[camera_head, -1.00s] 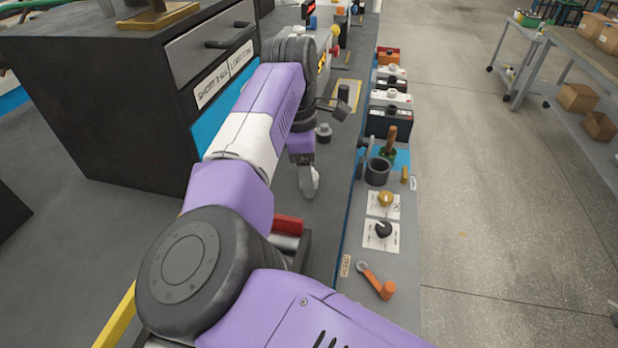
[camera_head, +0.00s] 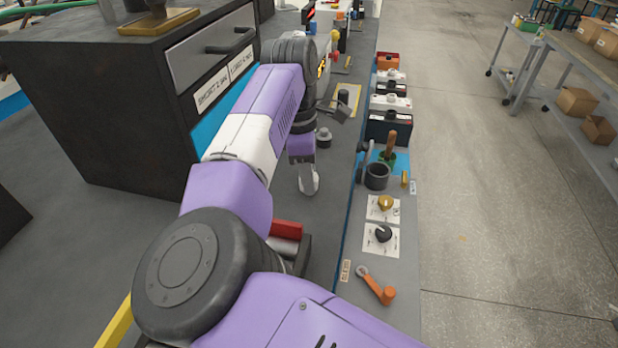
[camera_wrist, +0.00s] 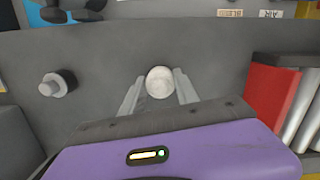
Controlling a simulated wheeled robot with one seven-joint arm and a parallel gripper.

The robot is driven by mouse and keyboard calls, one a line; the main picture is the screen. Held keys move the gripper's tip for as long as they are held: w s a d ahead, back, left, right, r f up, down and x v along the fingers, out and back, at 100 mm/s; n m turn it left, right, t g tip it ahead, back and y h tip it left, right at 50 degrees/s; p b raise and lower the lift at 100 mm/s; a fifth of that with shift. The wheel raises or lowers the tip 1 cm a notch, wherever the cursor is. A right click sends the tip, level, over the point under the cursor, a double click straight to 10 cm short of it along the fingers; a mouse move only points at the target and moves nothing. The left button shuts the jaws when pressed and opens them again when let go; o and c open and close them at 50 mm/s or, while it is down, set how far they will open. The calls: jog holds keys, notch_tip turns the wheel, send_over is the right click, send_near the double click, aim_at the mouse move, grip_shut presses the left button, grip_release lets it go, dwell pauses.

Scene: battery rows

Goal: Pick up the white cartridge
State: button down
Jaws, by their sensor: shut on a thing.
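The white cartridge (camera_wrist: 159,82) shows in the wrist view as a round white end between the two fingers. My gripper (camera_wrist: 158,90) is shut on it, with one finger on each side. In the head view my gripper (camera_head: 308,180) points down over the grey bench, left of the blue edge strip. The cartridge's length is hidden in the wrist view, and I cannot tell whether it touches the bench.
A grey knobbed part (camera_wrist: 57,84) stands to the left. In the head view, a dark cup (camera_head: 377,176) and an orange-handled lever (camera_head: 377,285) stand on the right strip.

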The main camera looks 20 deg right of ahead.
notch_tip(320, 180, up, 25)
jog(key=p, duration=0.6)
jog(key=shift+r+p, duration=0.15)
jog(key=shift+p, duration=0.15)
dwell(0.5)
